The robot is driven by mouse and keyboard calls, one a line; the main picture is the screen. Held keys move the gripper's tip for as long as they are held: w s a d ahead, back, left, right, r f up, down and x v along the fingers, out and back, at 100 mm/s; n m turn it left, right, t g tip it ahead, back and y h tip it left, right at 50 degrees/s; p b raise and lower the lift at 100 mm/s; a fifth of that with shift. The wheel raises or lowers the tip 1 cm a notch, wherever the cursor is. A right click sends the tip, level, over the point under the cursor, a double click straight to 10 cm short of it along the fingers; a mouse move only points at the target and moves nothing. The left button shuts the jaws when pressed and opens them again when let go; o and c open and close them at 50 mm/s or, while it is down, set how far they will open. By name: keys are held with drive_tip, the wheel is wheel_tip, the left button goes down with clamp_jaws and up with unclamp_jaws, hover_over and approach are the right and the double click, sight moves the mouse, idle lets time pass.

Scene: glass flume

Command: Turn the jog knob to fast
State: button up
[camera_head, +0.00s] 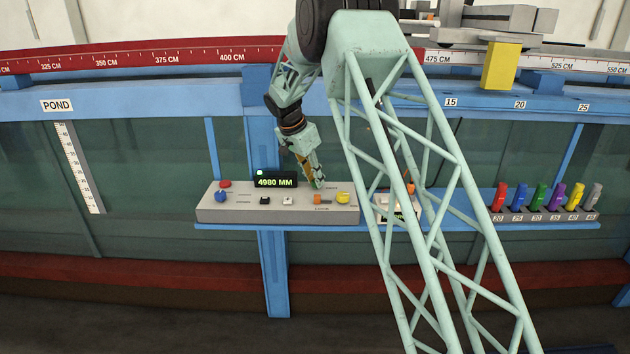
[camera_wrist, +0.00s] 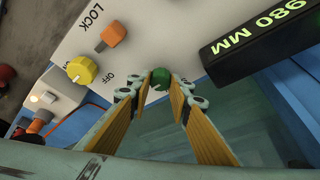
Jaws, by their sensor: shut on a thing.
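A grey control panel (camera_head: 230,212) sits on a blue ledge on the flume's front. My gripper (camera_head: 316,182) reaches down to the panel's back edge, right of the display. In the wrist view my gripper (camera_wrist: 161,84) is shut on a small round green knob (camera_wrist: 161,76), one fingertip at each side. The fingers hide part of the knob, and its pointer setting cannot be read. No jog label is readable; an "OFF" marking shows near the left finger.
An orange knob (camera_wrist: 113,34) by the word LOCK and a yellow knob (camera_wrist: 81,70) sit close by. The display (camera_head: 275,180) reads 4980 MM. A blue knob (camera_head: 221,197) and red button (camera_head: 225,184) are at the panel's left. Coloured pieces (camera_head: 540,195) stand far right.

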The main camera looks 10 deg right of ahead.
idle(0.3)
drive_tip(key=o, duration=0.8)
drive_tip(key=shift+o, duration=0.2)
drive_tip(key=shift+r, duration=0.1)
drive_tip(key=v, duration=1.1)
drive_tip(key=shift+r, duration=0.35)
drive_tip(key=shift+s+r, duration=0.15)
drive_tip(key=shift+s, duration=0.05)
